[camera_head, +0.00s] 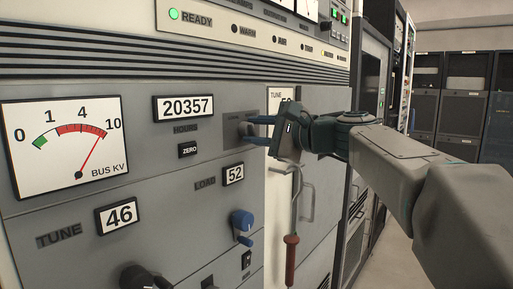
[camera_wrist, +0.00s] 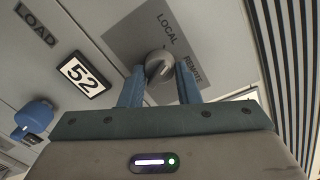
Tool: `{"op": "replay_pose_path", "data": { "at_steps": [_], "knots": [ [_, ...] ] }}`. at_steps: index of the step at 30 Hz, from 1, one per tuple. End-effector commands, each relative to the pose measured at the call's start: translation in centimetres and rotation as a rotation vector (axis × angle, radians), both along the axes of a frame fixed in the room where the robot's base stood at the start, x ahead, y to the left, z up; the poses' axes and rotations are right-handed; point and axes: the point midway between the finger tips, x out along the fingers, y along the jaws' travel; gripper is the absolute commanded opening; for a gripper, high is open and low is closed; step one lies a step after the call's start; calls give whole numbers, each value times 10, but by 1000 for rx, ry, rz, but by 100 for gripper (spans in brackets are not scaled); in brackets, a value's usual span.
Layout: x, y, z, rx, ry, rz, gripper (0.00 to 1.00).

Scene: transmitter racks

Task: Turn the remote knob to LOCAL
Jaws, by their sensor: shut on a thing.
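The remote knob (camera_wrist: 160,65) is a small grey round knob on a darker grey plate marked LOCAL and REMOTE (camera_wrist: 125,35) in the wrist view. My gripper (camera_wrist: 160,75) has its two blue fingers on either side of the knob and is shut on it. In the head view my gripper (camera_head: 252,131) reaches in from the right to the plate (camera_head: 235,128), and its fingers hide most of the knob. Which label the knob points to cannot be told clearly.
A blue LOAD knob (camera_head: 242,222) sits below on the panel, and a black TUNE knob (camera_head: 138,277) at the bottom. A hooked rod with a red-brown grip (camera_head: 291,262) hangs below my gripper. Door handles (camera_head: 306,203) stand out beside it. Floor at right is clear.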

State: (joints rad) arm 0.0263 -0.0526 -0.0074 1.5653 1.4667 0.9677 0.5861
Motion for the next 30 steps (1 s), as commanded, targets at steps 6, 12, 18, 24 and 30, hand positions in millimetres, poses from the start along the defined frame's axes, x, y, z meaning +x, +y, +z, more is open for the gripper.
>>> {"op": "replay_pose_path", "data": {
  "at_steps": [6, 12, 18, 24, 30],
  "knots": [
    [0, 0, -3, -105, -138, -2, 7],
    [0, 0, -1, -176, -228, -2, 7],
    [0, 0, 0, -218, -281, -2, 7],
    [0, 0, 1, -233, -301, -1, 7],
    [0, 0, 2, -237, -303, -2, 7]
  ]
}}
